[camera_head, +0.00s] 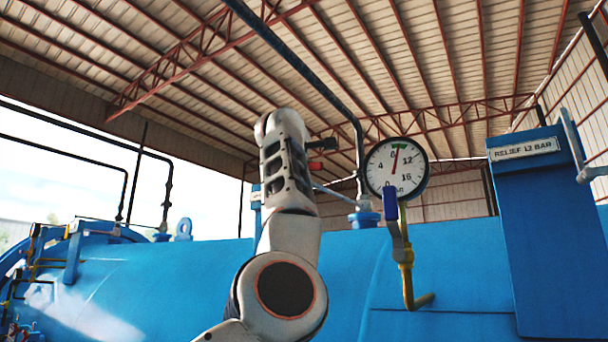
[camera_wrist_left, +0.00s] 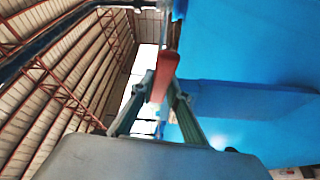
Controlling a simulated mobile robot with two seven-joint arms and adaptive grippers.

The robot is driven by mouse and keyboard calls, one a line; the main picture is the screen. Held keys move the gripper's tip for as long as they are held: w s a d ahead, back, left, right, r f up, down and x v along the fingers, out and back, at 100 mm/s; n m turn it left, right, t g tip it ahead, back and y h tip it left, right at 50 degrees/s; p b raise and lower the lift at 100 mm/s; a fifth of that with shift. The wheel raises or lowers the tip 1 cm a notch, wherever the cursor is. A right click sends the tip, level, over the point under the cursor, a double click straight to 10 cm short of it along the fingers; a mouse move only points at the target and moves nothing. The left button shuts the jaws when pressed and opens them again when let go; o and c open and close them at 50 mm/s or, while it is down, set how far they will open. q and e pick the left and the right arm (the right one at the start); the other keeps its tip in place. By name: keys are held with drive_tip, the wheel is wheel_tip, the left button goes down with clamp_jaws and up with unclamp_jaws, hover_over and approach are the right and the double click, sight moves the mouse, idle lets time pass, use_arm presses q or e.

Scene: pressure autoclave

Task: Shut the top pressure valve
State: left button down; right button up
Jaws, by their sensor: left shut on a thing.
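The red valve handle (camera_wrist_left: 165,75) stands between the fingertips of my left gripper (camera_wrist_left: 160,92) in the left wrist view. The gripper is shut on it, with a finger on each side. In the head view my left arm rises through the middle, and a small red part (camera_head: 323,144) of the handle shows just right of my wrist. My left gripper's fingertips are mostly hidden there behind the wrist. The valve body is also largely hidden, so I cannot tell the valve's setting. My right gripper is in neither view.
A round pressure gauge (camera_head: 396,168) and a blue-handled valve (camera_head: 392,206) on a yellow pipe stand right of my arm. A dark pipe (camera_head: 359,150) runs down to the blue vessel (camera_head: 440,265).

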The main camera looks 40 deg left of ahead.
use_arm(q)
drive_tip(key=shift+s+r+n, duration=0.1)
drive_tip(key=shift+r+n, duration=0.6)
drive_tip(key=shift+r+n+g, duration=0.25)
drive_tip(key=shift+n+g, duration=0.05)
drive_tip(key=c, duration=1.9)
unclamp_jaws()
drive_tip(key=shift+f, duration=0.1)
drive_tip(key=shift+f, duration=0.1)
